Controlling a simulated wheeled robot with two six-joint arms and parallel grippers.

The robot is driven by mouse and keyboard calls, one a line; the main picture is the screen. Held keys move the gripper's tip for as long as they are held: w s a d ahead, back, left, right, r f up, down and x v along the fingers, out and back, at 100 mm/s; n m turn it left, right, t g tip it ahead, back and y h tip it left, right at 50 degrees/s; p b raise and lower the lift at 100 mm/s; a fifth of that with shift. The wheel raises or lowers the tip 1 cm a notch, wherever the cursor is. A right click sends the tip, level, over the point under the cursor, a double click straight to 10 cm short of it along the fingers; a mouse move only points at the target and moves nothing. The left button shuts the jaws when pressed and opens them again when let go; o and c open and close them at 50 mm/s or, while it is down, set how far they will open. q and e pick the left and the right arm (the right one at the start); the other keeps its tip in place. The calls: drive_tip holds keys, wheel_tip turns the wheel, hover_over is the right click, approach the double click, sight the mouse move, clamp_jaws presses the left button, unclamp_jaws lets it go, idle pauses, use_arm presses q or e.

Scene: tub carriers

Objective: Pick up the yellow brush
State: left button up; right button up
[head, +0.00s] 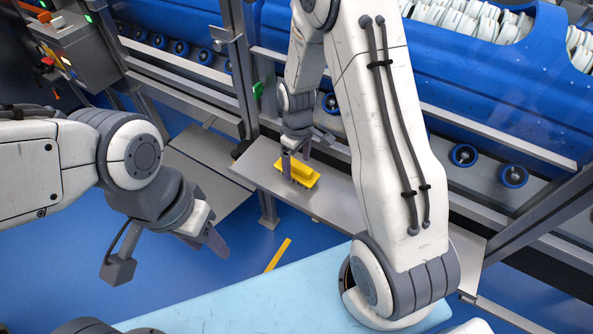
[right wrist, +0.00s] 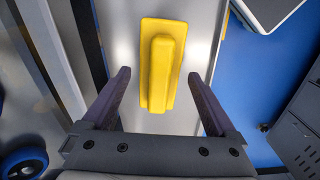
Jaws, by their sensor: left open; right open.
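The yellow brush (head: 303,173) lies on a grey metal shelf (head: 345,202) beside the blue machine. In the right wrist view the brush (right wrist: 162,60) shows a flat base with a raised handle block, its long side pointing away from the gripper. My right gripper (head: 297,160) is open at the brush. In the right wrist view its two fingers (right wrist: 158,75) stand apart on either side of the brush, with a gap on each side. I cannot tell how far the fingertips are above the shelf. My left gripper (head: 214,240) is open and empty, over the blue floor.
The blue machine (head: 480,90) with rollers and white parts stands behind the shelf. A metal post (head: 240,75) rises at the shelf's back left. A lower grey plate (head: 205,165) lies to the left. A light blue surface (head: 250,300) is in front. My right arm hides part of the shelf.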

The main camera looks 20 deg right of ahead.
sight(297, 163)
drive_tip(key=shift+w+f, duration=0.1)
drive_tip(key=shift+f, duration=1.4)
drive_tip(key=c, duration=1.4)
wheel_tip(297, 163, up, 10)
drive_tip(key=shift+r, duration=0.1)
